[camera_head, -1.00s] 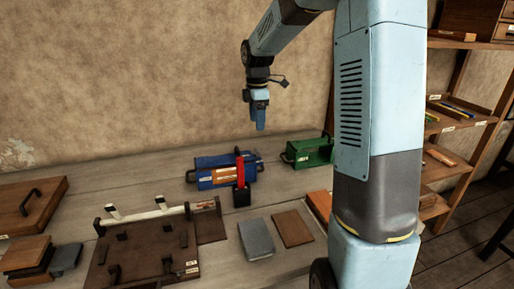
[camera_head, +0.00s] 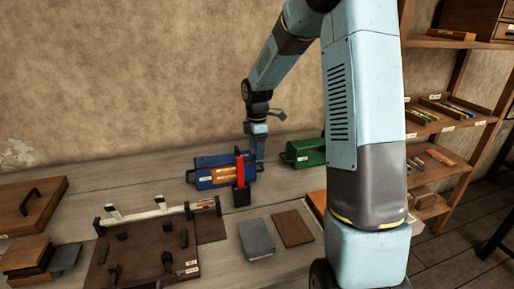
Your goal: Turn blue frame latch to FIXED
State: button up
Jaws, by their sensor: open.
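The blue frame (camera_head: 213,161) stands on the bench, with an orange labelled part (camera_head: 226,176) and a red upright bar (camera_head: 240,168) at its right part. A black block (camera_head: 241,196) sits at the foot of the red bar. I cannot make out a latch or its lettering at this size. My gripper (camera_head: 260,163) points down just right of the blue frame's right end, low near the bench. It is open; whether it touches the frame cannot be told. The frame's back side is hidden.
A green case (camera_head: 303,153) stands close to the right of my gripper. A dark wooden fixture (camera_head: 140,262) with handles is at the front left. A grey block (camera_head: 257,237) and a brown board (camera_head: 292,229) lie in front. Shelves (camera_head: 450,128) stand at right.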

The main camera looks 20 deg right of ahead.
jog(key=c, duration=1.1)
jog(key=shift+o, duration=0.2)
jog(key=shift+m, duration=0.4)
jog(key=m, duration=0.4)
jog(key=shift+a, duration=0.2)
jog(key=m, duration=0.4)
jog(key=shift+w+a, duration=0.15)
jog(key=m, duration=0.5)
jog(key=shift+w, duration=0.1)
jog(key=shift+w+m, duration=0.1)
jog(key=shift+m, duration=1.9)
